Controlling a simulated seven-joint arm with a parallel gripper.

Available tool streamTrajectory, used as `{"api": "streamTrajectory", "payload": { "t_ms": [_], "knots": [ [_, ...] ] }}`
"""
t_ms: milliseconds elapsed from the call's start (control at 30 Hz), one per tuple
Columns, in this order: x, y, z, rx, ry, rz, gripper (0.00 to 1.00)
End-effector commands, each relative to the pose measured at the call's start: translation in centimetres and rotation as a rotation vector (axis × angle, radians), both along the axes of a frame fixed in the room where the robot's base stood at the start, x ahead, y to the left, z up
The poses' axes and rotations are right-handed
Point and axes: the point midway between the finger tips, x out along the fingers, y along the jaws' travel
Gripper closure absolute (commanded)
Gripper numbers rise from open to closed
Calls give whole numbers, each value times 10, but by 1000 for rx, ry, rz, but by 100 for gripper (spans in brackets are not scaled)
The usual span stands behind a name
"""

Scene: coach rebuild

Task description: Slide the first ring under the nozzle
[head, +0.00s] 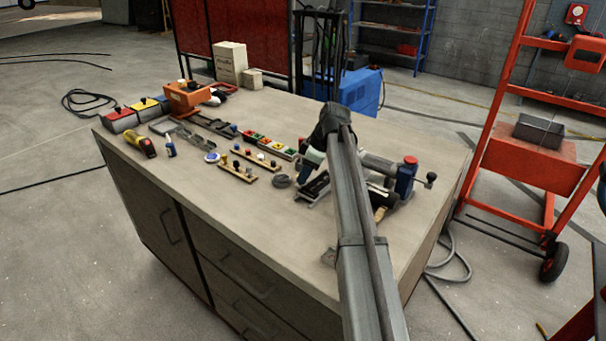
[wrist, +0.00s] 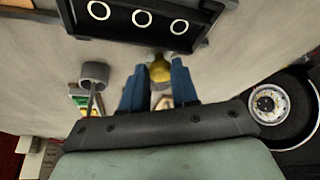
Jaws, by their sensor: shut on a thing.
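A black block (wrist: 118,32) with three white rings lies across the top of the wrist view: a left ring (wrist: 98,10), a middle ring (wrist: 142,17) and a right ring (wrist: 179,27). My gripper (wrist: 159,69) has its blue fingers shut on a brass-coloured knob (wrist: 160,72) just below the block's near edge. I cannot tell whether the knob is joined to the block. I cannot make out the nozzle in either view. In the head view my arm hides the gripper and part of the bench device, whose blue post (head: 405,181) has a red cap.
A grey round piece (wrist: 94,73) with a stem stands left of my fingers. On the bench (head: 220,211) are two wooden peg strips, coloured bins (head: 268,144) and an orange machine (head: 187,97) farther left. A red cart (head: 530,160) stands at right.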

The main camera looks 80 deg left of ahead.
Motion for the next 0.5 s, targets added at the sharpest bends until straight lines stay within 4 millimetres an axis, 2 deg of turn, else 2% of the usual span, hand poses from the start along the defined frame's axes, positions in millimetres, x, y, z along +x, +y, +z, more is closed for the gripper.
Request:
{"api": "streamTrajectory", "payload": {
  "t_ms": [300,400,500],
  "knots": [
    [56,59,1,1,0,-4,100],
    [66,68,1,2,0,-2,100],
    [67,68,1,2,0,-1,100]
  ]
}}
